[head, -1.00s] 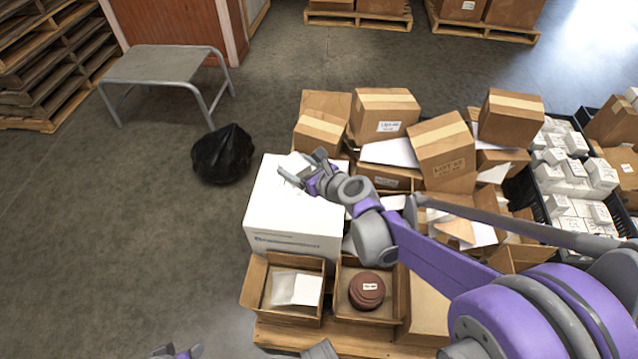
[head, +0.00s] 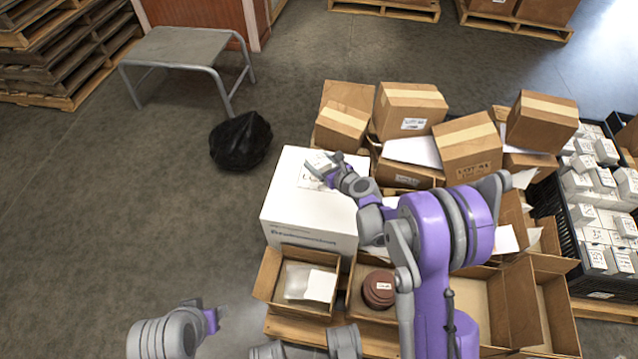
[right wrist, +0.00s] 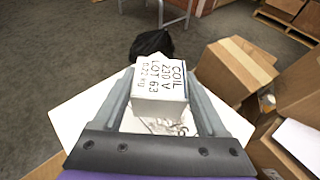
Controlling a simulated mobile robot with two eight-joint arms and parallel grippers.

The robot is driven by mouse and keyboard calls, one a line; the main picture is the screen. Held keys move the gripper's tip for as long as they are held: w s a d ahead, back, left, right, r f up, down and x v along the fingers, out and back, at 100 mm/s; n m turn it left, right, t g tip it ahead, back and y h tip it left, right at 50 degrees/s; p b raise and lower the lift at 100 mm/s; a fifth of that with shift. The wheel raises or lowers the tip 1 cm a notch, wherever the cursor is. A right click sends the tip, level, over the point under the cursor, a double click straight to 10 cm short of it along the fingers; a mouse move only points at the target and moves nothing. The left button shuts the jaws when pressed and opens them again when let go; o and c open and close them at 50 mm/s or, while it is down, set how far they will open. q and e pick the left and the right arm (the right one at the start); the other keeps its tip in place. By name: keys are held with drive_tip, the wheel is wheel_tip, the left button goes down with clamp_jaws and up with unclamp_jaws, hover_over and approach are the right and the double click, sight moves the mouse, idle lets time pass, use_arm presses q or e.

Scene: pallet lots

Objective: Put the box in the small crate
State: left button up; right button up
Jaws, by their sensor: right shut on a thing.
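A small white box (right wrist: 160,88) with black print, "COIL 230 V LOT 63", is between the two fingers of my right gripper in the right wrist view. The right gripper (head: 322,165) is shut on it, over the top of a large white carton (head: 310,215) in the head view. How far the box is above the carton, I cannot tell. My left gripper (head: 212,316) is low at the left, over the floor, its fingers too unclear to read. A black crate (head: 572,240) full of small white boxes stands at the right; I cannot tell whether it is the small crate.
Cardboard boxes (head: 466,150) are heaped right of the carton. Open cartons stand in front, one with a clear packet (head: 298,283), one with brown discs (head: 379,289). A black bag (head: 240,141) and grey table (head: 183,50) stand left. The floor at left is free.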

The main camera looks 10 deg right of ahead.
wheel_tip(320, 180, down, 9)
drive_tip(key=shift+r+b, duration=0.15)
drive_tip(key=shift+b, duration=0.9)
drive_tip(key=shift+f, duration=0.2)
drive_tip(key=o, duration=1.5)
